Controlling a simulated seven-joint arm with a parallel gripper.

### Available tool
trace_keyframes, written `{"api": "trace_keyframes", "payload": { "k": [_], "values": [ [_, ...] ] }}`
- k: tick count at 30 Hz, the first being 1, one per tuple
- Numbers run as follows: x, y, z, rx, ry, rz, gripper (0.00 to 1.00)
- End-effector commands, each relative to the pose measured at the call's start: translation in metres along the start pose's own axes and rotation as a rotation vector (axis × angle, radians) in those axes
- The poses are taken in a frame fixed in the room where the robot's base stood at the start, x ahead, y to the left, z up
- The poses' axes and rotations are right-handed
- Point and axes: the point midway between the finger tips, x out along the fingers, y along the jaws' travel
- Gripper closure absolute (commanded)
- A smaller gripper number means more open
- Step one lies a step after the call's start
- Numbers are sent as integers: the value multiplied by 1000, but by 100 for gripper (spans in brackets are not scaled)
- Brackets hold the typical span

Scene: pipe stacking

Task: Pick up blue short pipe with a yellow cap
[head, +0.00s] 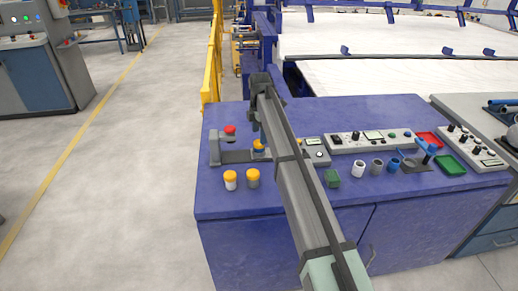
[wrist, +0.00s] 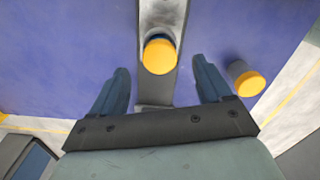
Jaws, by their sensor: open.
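The blue short pipe with a yellow cap (head: 259,145) stands on a grey fixture (head: 236,156) on the bench, partly hidden by my arm in the head view. In the wrist view its yellow cap (wrist: 160,57) lies centred sideways between my fingers and a little beyond the line of their tips, with a sliver of dark blue behind it. My gripper (wrist: 160,78) is open, a finger on each side, with nothing held. In the head view my gripper (head: 256,120) hangs over the fixture; its fingertips are hard to make out.
A white pipe (head: 231,182) and a grey pipe (head: 253,180), both yellow-capped, stand in front of the fixture. The grey one (wrist: 240,73) is right of my fingers in the wrist view. A red knob (head: 229,130) rises on the fixture's left. Control boxes (head: 370,140) stand right.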

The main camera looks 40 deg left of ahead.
Motion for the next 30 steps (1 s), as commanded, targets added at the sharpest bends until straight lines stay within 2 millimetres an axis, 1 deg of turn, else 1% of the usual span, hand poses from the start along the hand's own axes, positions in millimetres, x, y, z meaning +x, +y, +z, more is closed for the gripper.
{"api": "trace_keyframes", "payload": {
  "k": [5, 13, 16, 21, 23, 30],
  "values": [
    [13, 0, 1, 0, 0, 0, 22],
    [47, 0, 2, 0, 0, 0, 22],
    [51, 0, 2, 0, 0, 0, 22],
    [51, 0, 2, 0, 0, 0, 22],
    [51, 0, 2, 0, 0, 0, 27],
    [51, 0, 2, 0, 0, 0, 50]
  ]
}}
